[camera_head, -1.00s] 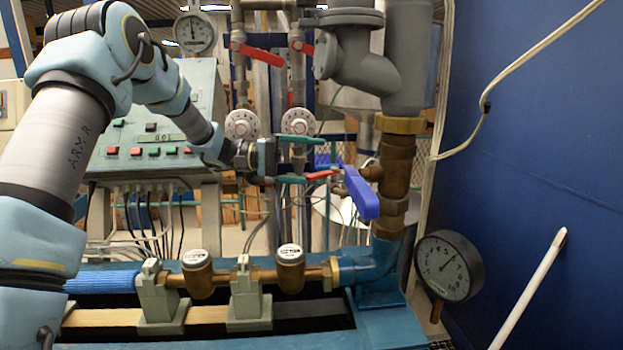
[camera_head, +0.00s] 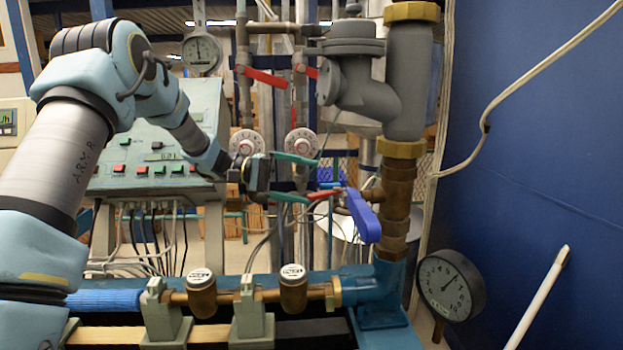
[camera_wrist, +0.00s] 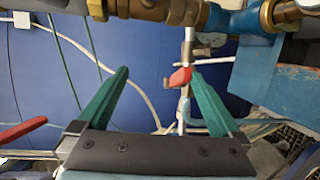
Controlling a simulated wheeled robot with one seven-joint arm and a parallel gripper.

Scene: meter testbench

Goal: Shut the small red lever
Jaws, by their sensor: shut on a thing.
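The small red lever (camera_head: 325,193) is low beside the large blue valve handle (camera_head: 360,215) in the head view. My gripper (camera_head: 308,180) has green fingers, one above the other, with the lower fingertip at the lever's left end. In the wrist view, the red lever tip (camera_wrist: 180,77) lies between the fingertips, against or very near the right finger. The lever's pivot is hard to make out.
Two longer red levers (camera_head: 262,77) (camera_head: 305,70) hang on pipes above. A thick brass and grey pipe (camera_head: 398,180) stands right of the gripper. A control box (camera_head: 160,150) is behind my arm. Two small meters (camera_head: 202,290) (camera_head: 293,285) sit below; a gauge (camera_head: 450,287) is lower right.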

